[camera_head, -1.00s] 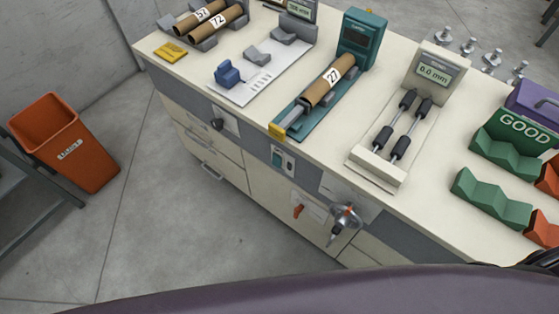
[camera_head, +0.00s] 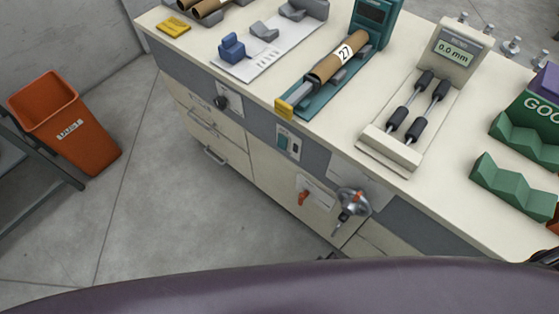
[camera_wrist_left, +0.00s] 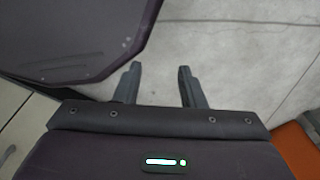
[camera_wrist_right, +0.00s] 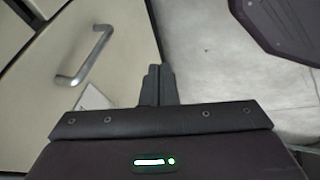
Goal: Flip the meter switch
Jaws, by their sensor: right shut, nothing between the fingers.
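A rocker switch (camera_head: 288,141) with a teal part and a pale part sits on the grey front band of the bench, below the teal meter (camera_head: 375,18). The teal meter's cradle holds a brown tube (camera_head: 338,62) marked 27. A second meter (camera_head: 455,50) reads 0.0 mm and has black rollers before it. My left gripper (camera_wrist_left: 158,75) is open and empty above the floor. My right gripper (camera_wrist_right: 157,78) is shut and empty, near a drawer handle (camera_wrist_right: 85,58) in the right wrist view. Neither gripper is clearly visible in the head view.
A dark knob (camera_head: 221,102), an orange lever (camera_head: 303,197) and a metal crank (camera_head: 351,203) project from the bench front. Green cradles (camera_head: 514,187) stand at the right. An orange bin (camera_head: 65,125) stands on the floor at left. Floor before the bench is clear.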

